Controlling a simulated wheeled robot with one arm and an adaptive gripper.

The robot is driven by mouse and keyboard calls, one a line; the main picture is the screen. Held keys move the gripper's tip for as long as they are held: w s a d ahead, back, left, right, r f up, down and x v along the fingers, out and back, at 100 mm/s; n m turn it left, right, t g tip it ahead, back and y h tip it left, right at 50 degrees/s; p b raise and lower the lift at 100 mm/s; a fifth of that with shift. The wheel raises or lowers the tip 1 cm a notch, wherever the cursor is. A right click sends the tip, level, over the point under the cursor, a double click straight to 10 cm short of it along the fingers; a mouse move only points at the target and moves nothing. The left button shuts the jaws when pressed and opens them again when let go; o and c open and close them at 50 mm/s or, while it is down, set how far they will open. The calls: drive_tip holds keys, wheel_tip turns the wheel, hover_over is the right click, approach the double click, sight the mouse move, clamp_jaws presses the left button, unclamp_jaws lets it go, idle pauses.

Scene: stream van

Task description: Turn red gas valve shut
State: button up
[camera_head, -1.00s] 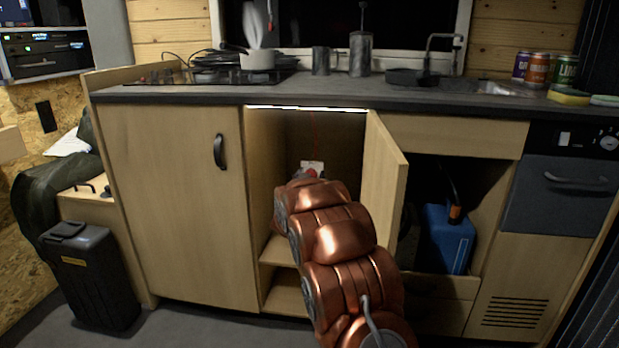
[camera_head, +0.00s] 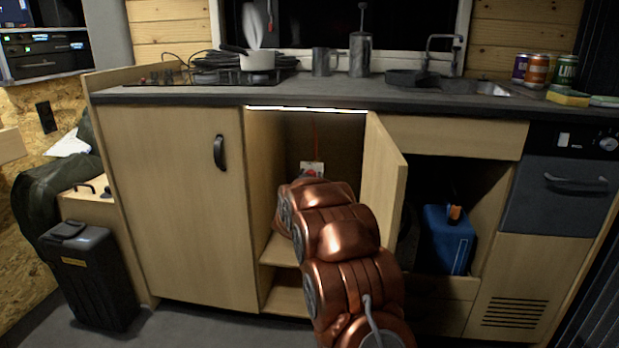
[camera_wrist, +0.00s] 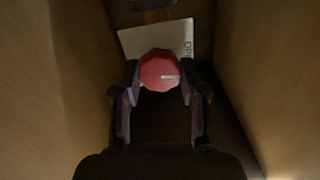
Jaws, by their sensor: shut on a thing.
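The red gas valve (camera_wrist: 160,68) is a round, faceted knob with a pale mark on its lower right. It sits in front of a white plate (camera_wrist: 184,36) with dark lettering, which looks tilted in the wrist view. My gripper (camera_wrist: 160,82) is shut on the valve, with one finger on its left side and one on its right. In the head view, a bit of the red valve (camera_head: 311,175) shows inside the open cupboard below the white plate (camera_head: 312,167). My copper arm hides the gripper there.
The open cupboard door (camera_head: 384,180) stands just right of my arm. The cupboard's side walls close in on both sides of the gripper. A blue canister (camera_head: 447,240) stands in the open bay to the right. The worktop (camera_head: 330,98) runs above.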

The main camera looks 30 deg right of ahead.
drive_tip(key=shift+m+b, duration=0.8)
drive_tip(key=shift+m, duration=3.6)
drive_tip(key=shift+d, duration=0.1)
drive_tip(key=o, duration=1.1)
drive_tip(key=shift+o, duration=0.2)
drive_tip(key=shift+s+f, duration=0.1)
drive_tip(key=v, duration=1.2)
